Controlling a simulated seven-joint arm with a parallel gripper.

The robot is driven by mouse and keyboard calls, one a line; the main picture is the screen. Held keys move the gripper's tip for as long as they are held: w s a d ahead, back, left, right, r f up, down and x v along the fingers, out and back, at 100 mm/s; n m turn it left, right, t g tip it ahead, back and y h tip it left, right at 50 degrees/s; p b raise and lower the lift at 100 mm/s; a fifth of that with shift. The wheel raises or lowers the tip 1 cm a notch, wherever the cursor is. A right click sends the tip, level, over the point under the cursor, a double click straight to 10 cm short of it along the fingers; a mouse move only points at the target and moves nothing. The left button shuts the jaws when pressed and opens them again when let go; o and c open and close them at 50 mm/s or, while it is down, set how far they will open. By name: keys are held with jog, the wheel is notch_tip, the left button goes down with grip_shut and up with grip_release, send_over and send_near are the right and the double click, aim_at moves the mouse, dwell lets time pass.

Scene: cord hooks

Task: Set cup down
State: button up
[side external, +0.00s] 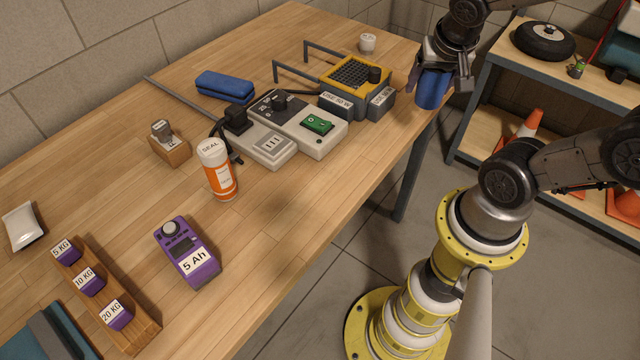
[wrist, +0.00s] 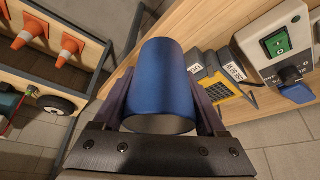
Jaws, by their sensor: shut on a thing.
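A blue cup (side external: 431,89) is held in my gripper (side external: 446,75) at the right edge of the wooden table (side external: 330,200). In the wrist view the blue cup (wrist: 160,82) lies between the two fingers of my gripper (wrist: 166,108), which are shut on its sides. In the side view the cup hangs below the gripper and overlaps the table edge; its exact height and whether it touches anything cannot be told.
A yellow device (side external: 357,76) with grey blocks stands near the cup. Power strips (side external: 270,140), a blue case (side external: 224,86), an orange-and-white SEAL bottle (side external: 217,172) and a purple 5 Ah battery (side external: 188,252) are on the table. A small white cup (side external: 367,43) stands at the back. A shelf (side external: 490,75) is at right.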

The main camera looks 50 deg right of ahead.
jog(key=s+a+n+t+y, duration=0.1)
jog(key=a+n+y, duration=0.1)
jog(key=a+n, duration=0.55)
jog(key=s+a+n+t+y, duration=0.15)
jog(key=a+n, duration=0.25)
jog(key=a, duration=0.7)
jog(key=shift+m+g, duration=0.25)
jog(key=w+a+f, duration=0.1)
jog(key=w+f, duration=0.1)
jog(key=w, duration=0.2)
jog(key=w+a+f, duration=0.2)
jog(key=w+f, duration=0.1)
jog(key=w, duration=0.1)
jog(key=w+a+f, duration=0.1)
jog(key=w+f, duration=0.2)
jog(key=w, duration=0.1)
jog(key=shift+a, duration=0.25)
jog(key=shift+x, duration=1.5)
jog(key=shift+s+a+f, duration=0.1)
jog(key=shift+a+f, duration=0.15)
jog(key=shift+f, duration=0.4)
jog(key=shift+f, duration=0.15)
jog(key=o, duration=1.3)
jog(key=shift+c, duration=0.2)
